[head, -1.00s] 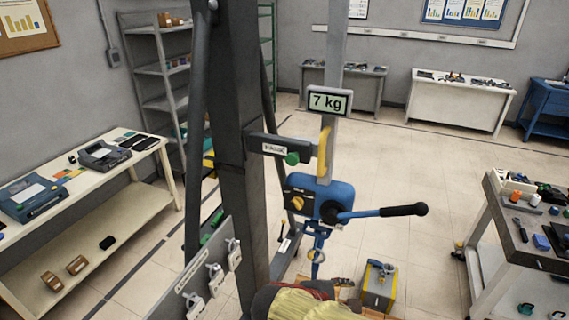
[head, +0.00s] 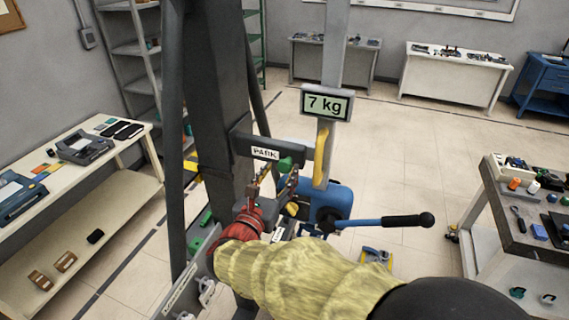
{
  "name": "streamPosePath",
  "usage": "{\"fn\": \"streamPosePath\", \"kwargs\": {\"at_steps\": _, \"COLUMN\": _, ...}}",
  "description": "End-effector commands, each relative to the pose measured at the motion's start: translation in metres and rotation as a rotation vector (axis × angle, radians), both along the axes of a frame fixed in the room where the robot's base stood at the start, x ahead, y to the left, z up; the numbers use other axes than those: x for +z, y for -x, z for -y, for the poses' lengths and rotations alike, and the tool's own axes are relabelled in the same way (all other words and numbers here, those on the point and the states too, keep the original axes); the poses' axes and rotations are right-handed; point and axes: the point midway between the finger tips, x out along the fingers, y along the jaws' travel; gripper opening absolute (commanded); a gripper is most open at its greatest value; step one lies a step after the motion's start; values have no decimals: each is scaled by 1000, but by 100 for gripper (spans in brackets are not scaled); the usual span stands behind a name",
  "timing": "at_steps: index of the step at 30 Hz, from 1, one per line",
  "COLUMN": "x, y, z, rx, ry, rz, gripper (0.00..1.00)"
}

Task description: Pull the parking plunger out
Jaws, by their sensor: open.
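The parking plunger is a green knob (head: 285,164) under the right end of a dark bracket labelled PARK (head: 262,152), which sticks out from the dark post. My gripper (head: 271,174) is red with metal fingers and points up at the knob from below. Its fingers are apart, one on the left of the knob and one just below and right of it. I cannot tell whether either finger touches the knob. My yellow-sleeved arm covers the lower middle of the view and hides part of the blue hoist body (head: 338,196).
A yellow handle (head: 321,158) stands close to the right of the knob on the grey upright. A 7 kg display (head: 327,104) hangs above. A blue lever with a black grip (head: 405,220) reaches right. A cart (head: 520,215) stands at the right; open floor lies behind.

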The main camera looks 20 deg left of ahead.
Motion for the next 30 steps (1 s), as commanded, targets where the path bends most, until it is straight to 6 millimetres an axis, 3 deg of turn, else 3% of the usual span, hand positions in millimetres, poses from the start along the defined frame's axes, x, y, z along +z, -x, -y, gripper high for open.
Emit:
{"fn": "streamPosePath", "kwargs": {"at_steps": 3, "x": 1, "y": -19, "z": 3, "rx": -3, "ry": 0, "rz": 0, "gripper": 48}}
{"fn": "streamPosePath", "kwargs": {"at_steps": 9, "x": 0, "y": -36, "z": 4, "rx": -2, "ry": -1, "rz": 0, "gripper": 48}}
{"fn": "streamPosePath", "kwargs": {"at_steps": 19, "x": 0, "y": -39, "z": 4, "rx": -1, "ry": -2, "rz": -1, "gripper": 48}}
{"fn": "streamPosePath", "kwargs": {"at_steps": 30, "x": 0, "y": -39, "z": 4, "rx": -1, "ry": -2, "rz": -1, "gripper": 27}}
